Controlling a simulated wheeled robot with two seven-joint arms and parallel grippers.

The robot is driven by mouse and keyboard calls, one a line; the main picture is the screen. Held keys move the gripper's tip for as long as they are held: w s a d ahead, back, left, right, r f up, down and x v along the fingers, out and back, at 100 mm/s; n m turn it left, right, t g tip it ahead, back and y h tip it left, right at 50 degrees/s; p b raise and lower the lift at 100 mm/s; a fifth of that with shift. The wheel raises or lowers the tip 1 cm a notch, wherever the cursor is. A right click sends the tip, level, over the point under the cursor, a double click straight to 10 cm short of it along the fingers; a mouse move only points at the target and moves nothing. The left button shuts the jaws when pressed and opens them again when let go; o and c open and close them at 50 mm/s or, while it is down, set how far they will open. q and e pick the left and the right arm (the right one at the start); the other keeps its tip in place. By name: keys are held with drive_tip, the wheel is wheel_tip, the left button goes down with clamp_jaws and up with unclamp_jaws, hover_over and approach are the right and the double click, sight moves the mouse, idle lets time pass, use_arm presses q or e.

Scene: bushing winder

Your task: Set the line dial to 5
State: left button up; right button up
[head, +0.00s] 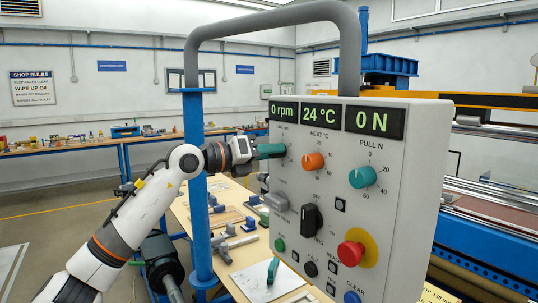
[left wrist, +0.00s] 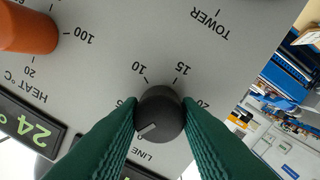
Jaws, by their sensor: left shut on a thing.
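The line dial (left wrist: 160,112) is a round black knob on the grey panel, with "LINE" printed under it and the numbers 5, 10, 15 and 20 around it in the left wrist view. Its white mark lies at the lower left, on the side before the 5. My left gripper (head: 271,151) has dark green fingers closed on the dial from both sides. In the head view the fingers hide the dial. The line display (head: 283,109) above reads 0 rpm. My right gripper is not in view.
The orange heat dial (head: 312,161) and teal pull dial (head: 362,177) sit right of the line dial. Below are a black switch (head: 312,218) and a red button (head: 351,253). A blue post (head: 197,190) stands beside my left arm. A table with tools (head: 235,245) is behind.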

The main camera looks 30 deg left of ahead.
use_arm(q)
drive_tip(key=m+b, duration=0.1)
drive_tip(key=m, duration=0.5)
drive_tip(key=shift+y, duration=0.3)
drive_tip(key=shift+m, duration=0.4)
drive_tip(key=o, duration=1)
drive_tip(key=b+v, duration=0.6)
drive_tip(key=v, duration=0.6)
